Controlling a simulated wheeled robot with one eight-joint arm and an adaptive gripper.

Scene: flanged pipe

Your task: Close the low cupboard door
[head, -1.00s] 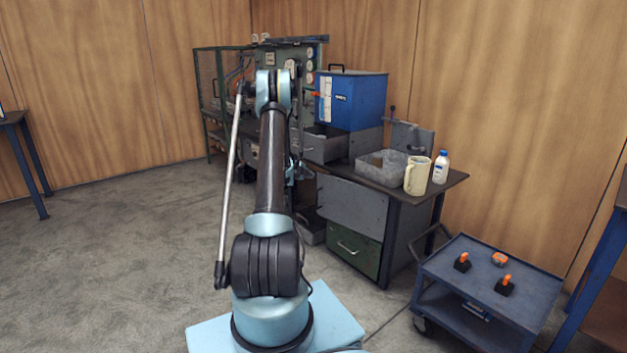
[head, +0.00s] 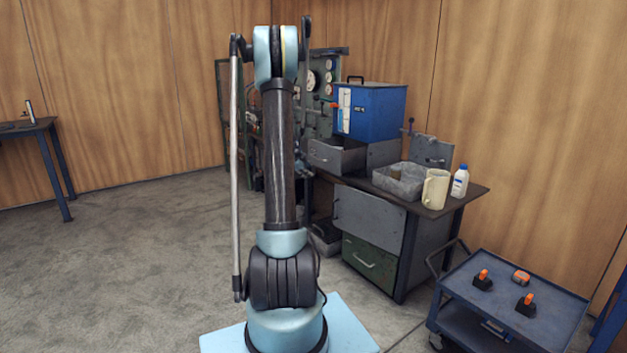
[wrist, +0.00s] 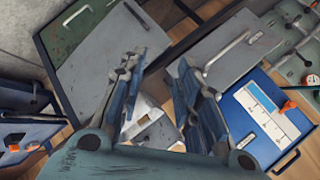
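The bench (head: 448,212) stands right of my arm in the head view. A flat grey door panel (head: 368,222) with a small handle at its left edge is in its front, above a green drawer front (head: 370,264). I cannot tell how far the panel stands open. In the wrist view the grey panel (wrist: 105,75) and the green front (wrist: 62,38) lie at upper left, tilted. My gripper (wrist: 158,66) shows there with its two fingers apart and nothing between the tips. It appears apart from the panel. My arm hides the gripper in the head view.
A grey drawer (head: 338,157) is pulled out under a blue box (head: 370,112). A grey tray (head: 400,181), a cream jug (head: 435,190) and a white bottle (head: 460,182) stand on the bench. A blue trolley (head: 545,310) stands at lower right. The floor at left is clear.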

